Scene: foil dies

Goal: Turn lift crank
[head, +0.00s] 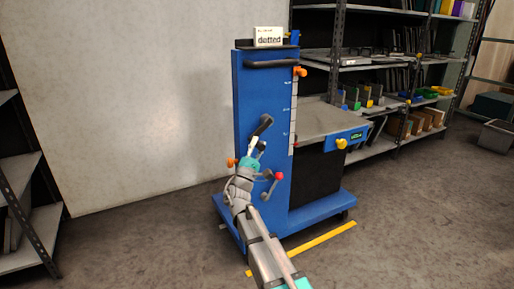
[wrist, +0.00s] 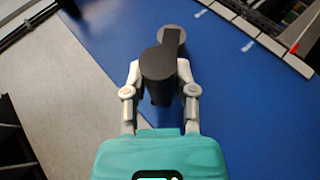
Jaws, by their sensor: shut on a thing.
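A blue lift (head: 248,95) stands in the middle of the head view, upright on a wheeled base. Its black crank (head: 263,126) is on the column's front face, with the arm slanting down to the left. In the wrist view, the black crank handle (wrist: 158,64) points toward the camera, in front of the blue panel. My gripper (head: 257,150) is at the lower end of the crank. In the wrist view my gripper (wrist: 159,74) has one finger on each side of the handle and is shut on it. The handle's far end is partly hidden.
The lift's grey platform (head: 325,122) juts out to the right. A red-knobbed lever (head: 278,177) and an orange knob (head: 232,162) are close to my gripper. Shelves (head: 385,75) stand behind, and another rack (head: 22,215) at left. A yellow floor strip (head: 315,241) lies in front.

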